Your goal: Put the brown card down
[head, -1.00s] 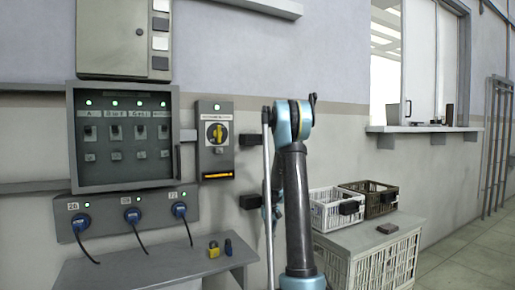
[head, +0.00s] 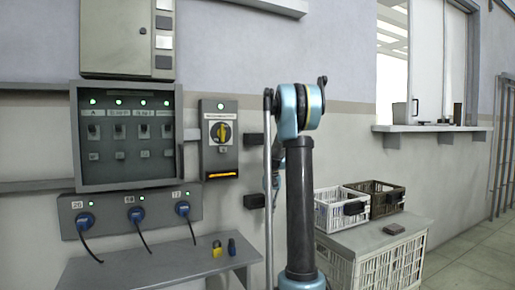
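I cannot make out a brown card for certain. A small flat dark brown thing (head: 393,229) lies on the grey top of a crate stand at the right, and I cannot tell if it is a card. My arm stands upright in the middle of the head view. Its far part runs down behind the upright link and is mostly hidden. My gripper is not visible, so whether it holds anything is hidden.
A white crate (head: 327,214) and a dark crate (head: 384,204) stand on the grey-topped stand (head: 372,240). A grey bench (head: 150,268) at the left holds a yellow padlock (head: 217,250) and a dark blue thing (head: 231,246). A vertical pipe (head: 267,220) stands left of my arm.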

